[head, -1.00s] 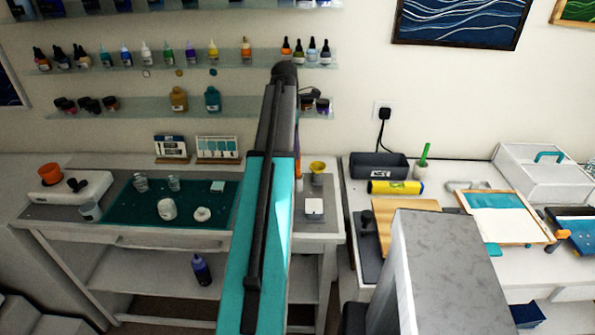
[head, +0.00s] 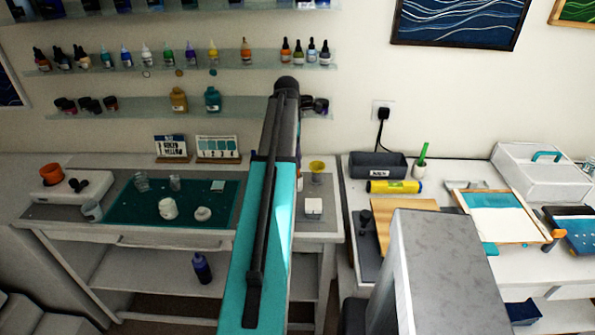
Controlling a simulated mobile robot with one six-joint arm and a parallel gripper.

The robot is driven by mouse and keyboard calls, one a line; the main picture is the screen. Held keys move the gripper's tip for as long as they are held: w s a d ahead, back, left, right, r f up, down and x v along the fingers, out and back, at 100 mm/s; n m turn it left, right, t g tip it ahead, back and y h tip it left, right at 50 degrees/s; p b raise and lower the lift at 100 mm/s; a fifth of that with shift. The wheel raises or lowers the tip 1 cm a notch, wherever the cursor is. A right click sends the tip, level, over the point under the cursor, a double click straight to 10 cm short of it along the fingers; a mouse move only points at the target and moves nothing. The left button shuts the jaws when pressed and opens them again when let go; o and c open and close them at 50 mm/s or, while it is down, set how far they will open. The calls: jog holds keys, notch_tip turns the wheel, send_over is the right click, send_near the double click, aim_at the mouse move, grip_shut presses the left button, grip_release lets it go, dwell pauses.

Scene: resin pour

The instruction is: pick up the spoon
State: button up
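I cannot make out a spoon in the head view; it may be hidden or too small to tell. My gripper is not in view. My own teal and black arm reaches away over the left worktable and hides part of it. A teal mat (head: 130,213) on that table holds clear cups (head: 140,182), a white jar (head: 168,208) and a small white round item (head: 203,214).
A yellow cup (head: 317,166) stands right of my arm. The right table holds a dark bin (head: 378,165), a yellow roll (head: 394,187) and a wooden board (head: 420,207). Bottle shelves (head: 140,107) line the wall.

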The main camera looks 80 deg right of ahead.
jog(key=shift+s+d+f+p, duration=0.1)
jog(key=shift+f+p, duration=0.15)
jog(key=shift+f, duration=0.35)
jog(key=shift+s+a+f+p, duration=0.15)
jog(key=shift+f+p, duration=0.1)
jog(key=shift+f, duration=0.4)
jog(key=shift+s+d+f+p, duration=0.15)
jog(key=shift+f+p, duration=0.1)
jog(key=shift+f, duration=0.35)
jog(key=shift+c, duration=0.3)
grip_shut()
